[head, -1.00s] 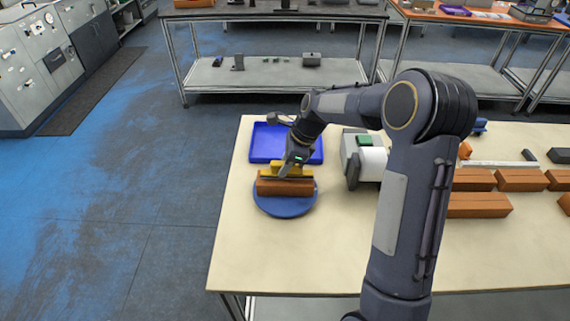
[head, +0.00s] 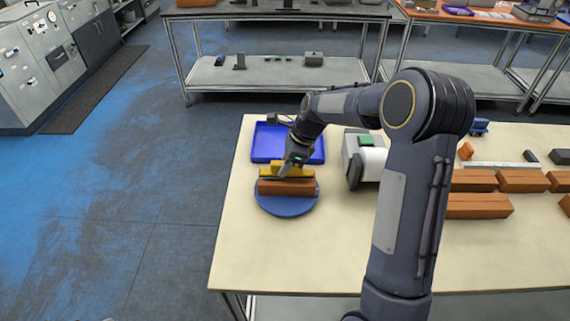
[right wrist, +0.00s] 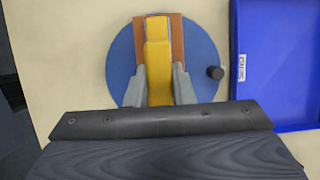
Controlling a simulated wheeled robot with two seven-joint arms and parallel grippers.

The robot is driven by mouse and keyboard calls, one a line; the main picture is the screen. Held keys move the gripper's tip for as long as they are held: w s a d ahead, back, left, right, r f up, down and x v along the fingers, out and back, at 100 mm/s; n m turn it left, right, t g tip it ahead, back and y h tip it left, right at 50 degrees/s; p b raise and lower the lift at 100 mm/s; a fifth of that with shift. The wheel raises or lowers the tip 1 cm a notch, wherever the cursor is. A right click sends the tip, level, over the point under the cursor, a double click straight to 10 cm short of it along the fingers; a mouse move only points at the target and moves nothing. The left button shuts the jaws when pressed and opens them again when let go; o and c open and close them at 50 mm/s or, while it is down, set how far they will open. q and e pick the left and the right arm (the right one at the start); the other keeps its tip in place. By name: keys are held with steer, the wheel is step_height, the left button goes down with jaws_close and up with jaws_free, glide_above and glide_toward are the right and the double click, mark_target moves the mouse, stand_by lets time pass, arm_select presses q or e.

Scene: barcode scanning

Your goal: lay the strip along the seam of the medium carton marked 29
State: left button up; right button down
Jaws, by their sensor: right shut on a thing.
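A brown carton (head: 286,188) lies on the round blue turntable (head: 286,208); no number on it can be read. In the right wrist view the carton (right wrist: 176,45) runs away from the camera under a yellow piece (right wrist: 158,60). My right gripper (right wrist: 158,85) is shut on this yellow piece, which also shows in the head view (head: 293,170). The yellow piece is over the carton's top, along its length. Whether it touches cannot be told. A strip is not clearly distinguishable from the yellow piece. My left gripper is not in view.
A blue tray (head: 262,150) sits just behind the turntable. A white roll device (head: 370,160) stands to its right. Several brown cartons (head: 478,206) lie farther right, beyond my right arm. The table's front left area is bare.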

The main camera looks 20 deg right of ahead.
mark_target(277, 163)
steer(key=shift+f+b, duration=0.3)
steer(key=shift+f, duration=0.3)
steer(key=shift+s+f, duration=0.1)
stand_by(1.5)
step_height(277, 163, up, 7)
steer(key=p, duration=0.6)
steer(key=shift+p, duration=0.4)
stand_by(0.3)
